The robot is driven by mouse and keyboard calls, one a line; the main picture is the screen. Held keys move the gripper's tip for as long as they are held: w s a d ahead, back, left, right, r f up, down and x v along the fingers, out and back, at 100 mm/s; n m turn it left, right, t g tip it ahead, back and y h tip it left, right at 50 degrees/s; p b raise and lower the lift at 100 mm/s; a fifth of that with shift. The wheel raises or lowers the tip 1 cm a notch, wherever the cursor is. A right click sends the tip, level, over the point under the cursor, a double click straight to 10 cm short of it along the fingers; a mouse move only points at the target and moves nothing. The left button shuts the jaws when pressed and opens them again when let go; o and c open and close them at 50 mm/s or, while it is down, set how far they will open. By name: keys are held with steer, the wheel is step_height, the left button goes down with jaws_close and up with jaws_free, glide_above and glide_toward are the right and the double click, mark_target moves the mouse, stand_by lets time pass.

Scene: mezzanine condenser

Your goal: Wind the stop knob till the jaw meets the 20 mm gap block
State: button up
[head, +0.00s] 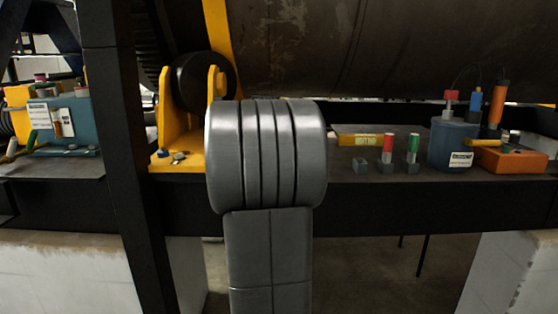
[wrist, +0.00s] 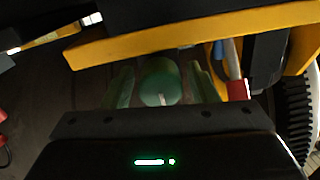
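In the wrist view a round green knob (wrist: 160,82) with a pale mark on its near edge lies between the two fingers of my gripper (wrist: 161,85). The fingers stand on either side of it, with what look like narrow dark gaps, so the gripper appears open around the knob. The picture is dim, and light contact on one side cannot be ruled out. I cannot pick out the jaw or the 20 mm gap block in either view. In the head view my own arm covers the middle, and the gripper and knob are hidden.
A yellow bar (wrist: 190,35) crosses just beyond the fingers; a red-ended part (wrist: 238,90) and a black toothed wheel (wrist: 297,110) are at right. In the head view, a yellow roller bracket (head: 178,125), a blue canister (head: 453,145) and an orange box (head: 512,160) stand on the dark bench.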

steer(key=shift+o, duration=0.2)
steer(key=shift+s, duration=0.1)
steer(key=s+b, duration=0.1)
steer(key=s, duration=1.2)
steer(key=shift+s+d+b, duration=0.2)
steer(key=shift+s+b, duration=0.15)
steer(key=shift+w, duration=0.1)
steer(key=w+p, duration=0.1)
steer(key=w, duration=1.2)
steer(key=shift+w+a+p, duration=0.2)
steer(key=shift+w+p, duration=0.15)
